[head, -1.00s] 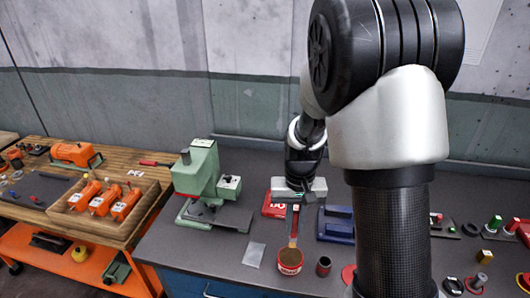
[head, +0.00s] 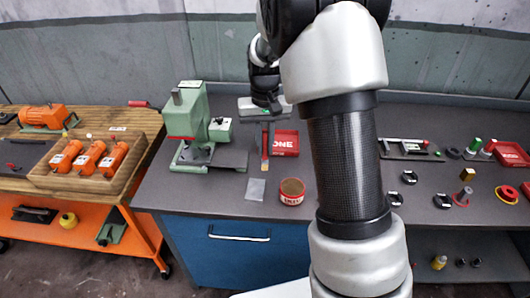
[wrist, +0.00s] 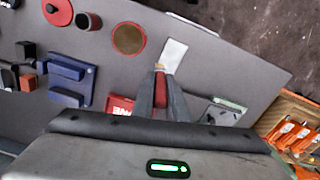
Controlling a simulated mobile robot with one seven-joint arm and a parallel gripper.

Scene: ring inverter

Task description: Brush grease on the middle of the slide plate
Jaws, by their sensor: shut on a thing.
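My gripper (head: 265,148) points down over the grey bench, shut on a brush. The brush (head: 265,163) has a red handle and a pale tip. In the wrist view the brush (wrist: 160,93) lies between my fingers (wrist: 160,84). A small pale flat plate, seemingly the slide plate (head: 256,190), lies on the bench. It also shows in the wrist view (wrist: 174,54), just beyond the brush tip. In the head view the tip is above the plate's far side, apart from it. The red grease tin (head: 292,198), brown inside, stands open just right of the plate.
A green press (head: 187,122) stands left of the plate. A red tray (head: 286,146) lies behind the tin. Blue blocks (wrist: 66,68) show in the wrist view. A wooden bench with orange units (head: 88,157) is farther left. The bench front around the plate is clear.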

